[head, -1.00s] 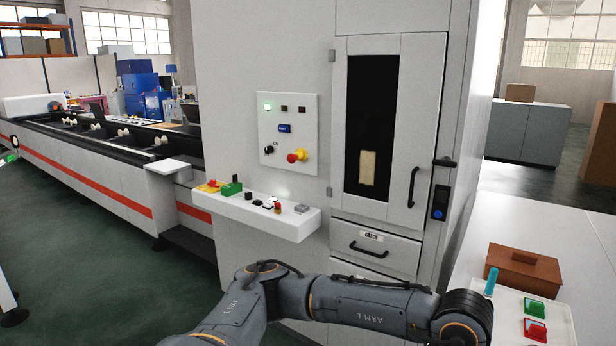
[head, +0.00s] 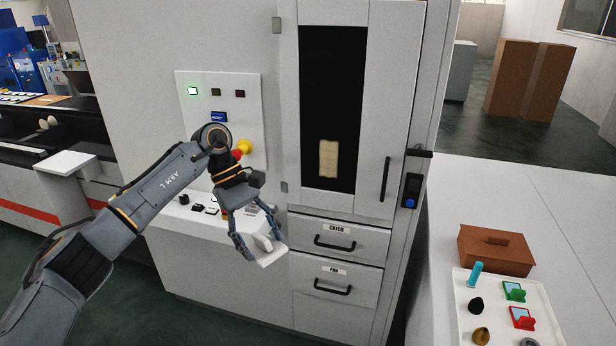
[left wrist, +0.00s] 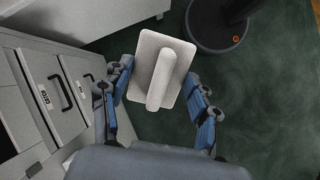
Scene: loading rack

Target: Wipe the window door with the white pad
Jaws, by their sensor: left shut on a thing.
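The window door (head: 369,120) is a tall white door with a dark glass pane (head: 335,75) and a black handle on its right. A beige patch (head: 328,158) shows low on the pane; I cannot tell if it is on or behind the glass. My left gripper (head: 256,243) is shut on the white pad (head: 272,257), which has a raised grip bar. It holds the pad in the air in front of the cabinet, left of the door and below the pane, apart from the glass. The left wrist view shows the pad (left wrist: 178,53) between the fingers (left wrist: 160,95). My right gripper is out of view.
A ledge with buttons (head: 180,222) and a control panel (head: 190,125) are left of the door. Drawers (head: 310,240) labelled CATCH and PAN sit below it. A white counter (head: 530,205) at right bears a brown box (head: 495,251) and a tray (head: 462,300).

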